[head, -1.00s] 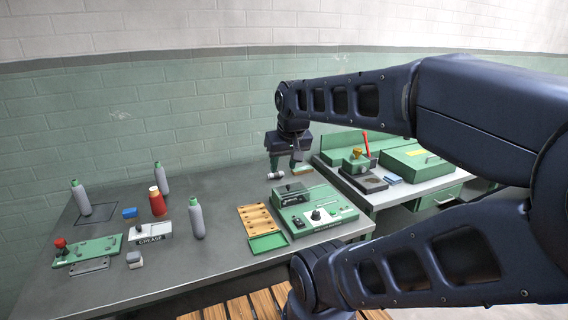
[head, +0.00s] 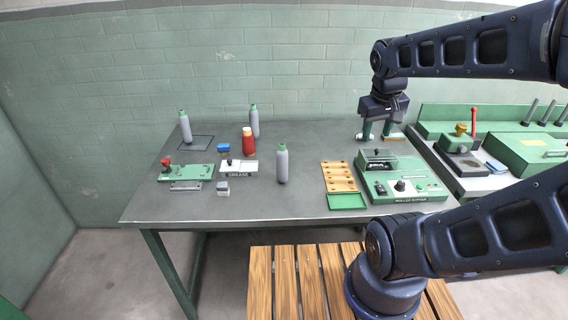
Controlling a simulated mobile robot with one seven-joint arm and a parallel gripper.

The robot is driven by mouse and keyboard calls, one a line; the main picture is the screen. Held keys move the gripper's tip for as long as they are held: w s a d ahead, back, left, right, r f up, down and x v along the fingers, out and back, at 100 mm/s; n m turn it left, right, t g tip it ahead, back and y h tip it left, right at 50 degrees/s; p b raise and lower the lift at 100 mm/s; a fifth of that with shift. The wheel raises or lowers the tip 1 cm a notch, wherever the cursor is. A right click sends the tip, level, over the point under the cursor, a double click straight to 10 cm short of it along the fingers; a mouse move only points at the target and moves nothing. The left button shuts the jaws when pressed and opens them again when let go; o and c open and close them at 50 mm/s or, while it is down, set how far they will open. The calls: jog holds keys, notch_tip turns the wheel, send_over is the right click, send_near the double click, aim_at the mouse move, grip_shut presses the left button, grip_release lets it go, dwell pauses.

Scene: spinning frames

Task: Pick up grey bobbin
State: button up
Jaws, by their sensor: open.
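Three tall grey bobbins with green tops stand upright on the grey table: one at the back left (head: 185,130), one at the back middle (head: 254,124), and one nearer the front (head: 282,166). I cannot tell which one is meant. My gripper (head: 377,131) hangs pointing down at the table's back right, behind the green machine. Its two fingers are apart and I see nothing held between them. It is well to the right of all three bobbins and touches none. A small pale piece (head: 360,136) shows by its left finger; I cannot tell whether they touch.
A red bobbin (head: 248,146) stands near a blue block (head: 223,148) and a grease holder (head: 238,168). A green plate with a red knob (head: 187,172) lies left. A wooden rack (head: 340,177) and the green machine (head: 405,187) stand right. The table's front left is clear.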

jog(key=w+a+f+n+g+h, duration=0.3)
jog(key=w+f+n+h, duration=0.1)
jog(key=f+n+h, duration=0.15)
jog(key=n+t+h, duration=0.4)
jog(key=n+t, duration=1.1)
jog(key=n, duration=0.6)
send_near(280, 148)
jog(key=x, duration=0.7)
jog(key=shift+w+d+r, duration=0.2)
jog(key=shift+r, duration=0.05)
jog(key=shift+f+x, duration=0.2)
jog(key=shift+x, duration=2.5)
grip_shut()
